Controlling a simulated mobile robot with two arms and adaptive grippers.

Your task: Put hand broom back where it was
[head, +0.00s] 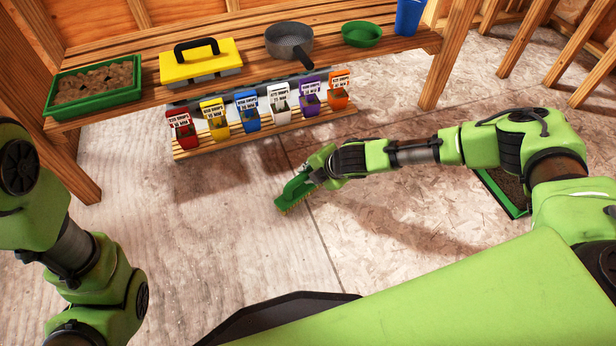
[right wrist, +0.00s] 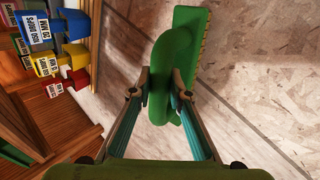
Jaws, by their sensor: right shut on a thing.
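The green hand broom (head: 293,190) hangs in front of the wooden bench, over the bare floor, in the head view. My right gripper (head: 316,170) is shut on it. In the right wrist view, the two fingers of the right gripper (right wrist: 160,84) close on the green handle of the hand broom (right wrist: 187,52), and its brush end points to the top of the picture. How high it is above the floor is hard to tell. My left arm comes in at the left, but its gripper is not in view.
Several coloured labelled bins stand on a lower shelf (head: 205,147). A green-edged mat (head: 507,190) lies right.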

